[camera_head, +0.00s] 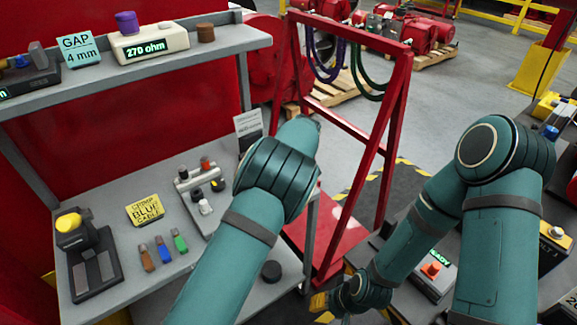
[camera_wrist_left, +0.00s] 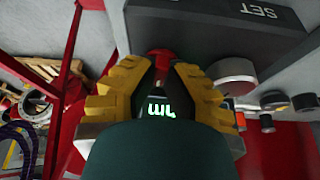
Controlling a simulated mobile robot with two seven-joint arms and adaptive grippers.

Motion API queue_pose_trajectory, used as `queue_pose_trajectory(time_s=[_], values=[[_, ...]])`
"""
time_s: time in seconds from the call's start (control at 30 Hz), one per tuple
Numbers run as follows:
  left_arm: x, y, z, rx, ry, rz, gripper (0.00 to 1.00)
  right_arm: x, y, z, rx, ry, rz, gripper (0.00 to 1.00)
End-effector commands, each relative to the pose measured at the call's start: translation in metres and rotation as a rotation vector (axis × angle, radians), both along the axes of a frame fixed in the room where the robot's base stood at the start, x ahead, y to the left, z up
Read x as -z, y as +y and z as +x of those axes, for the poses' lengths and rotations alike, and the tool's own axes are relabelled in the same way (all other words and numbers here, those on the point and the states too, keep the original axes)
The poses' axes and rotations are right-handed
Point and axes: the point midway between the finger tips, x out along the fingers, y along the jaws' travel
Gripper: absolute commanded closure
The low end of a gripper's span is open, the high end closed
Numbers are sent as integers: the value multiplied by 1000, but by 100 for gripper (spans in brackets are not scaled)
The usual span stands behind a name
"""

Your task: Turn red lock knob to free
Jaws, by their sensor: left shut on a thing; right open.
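The red lock knob (camera_wrist_left: 160,54) shows in the left wrist view at the top middle, between the yellow fingers of my left gripper (camera_wrist_left: 160,75). The gripper is shut on it, and the fingers and palm hide most of it. A dark panel marked SET (camera_wrist_left: 220,25) lies just behind the knob. Green display characters (camera_wrist_left: 161,110) show between the fingers. In the head view my left forearm hides the left gripper and the knob. My right gripper (camera_head: 350,304) is open at the bottom, right of middle, partly hidden by its own wrist.
A grey bench (camera_head: 110,200) at left holds a yellow note (camera_head: 145,210) and several small parts. An upper shelf (camera_head: 130,68) carries a 270 ohm meter (camera_head: 150,44). A red frame (camera_head: 385,150) stands in the middle. A panel with a red button (camera_head: 432,270) is beside my right arm.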

Motion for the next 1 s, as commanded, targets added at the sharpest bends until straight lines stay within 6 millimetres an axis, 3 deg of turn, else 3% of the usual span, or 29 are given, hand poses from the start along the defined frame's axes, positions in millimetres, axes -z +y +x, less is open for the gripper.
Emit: queue_pose_trajectory(time_s=[0.7, 0.73, 0.8, 1.0], values=[[3, 0, -1, -75, 7, 1, 100, 0, 0, 0, 0, -1, 0, 53], [3, 0, -1, -75, 7, 1, 77, 0, 0, 0, 0, -1, 0, 53], [3, 0, -1, -75, 6, 0, 58, 0, 0, 0, 0, -1, 0, 53], [1, 0, -1, -74, 3, 0, 58, -1, 0, 0, 0, -1, 0, 53]])
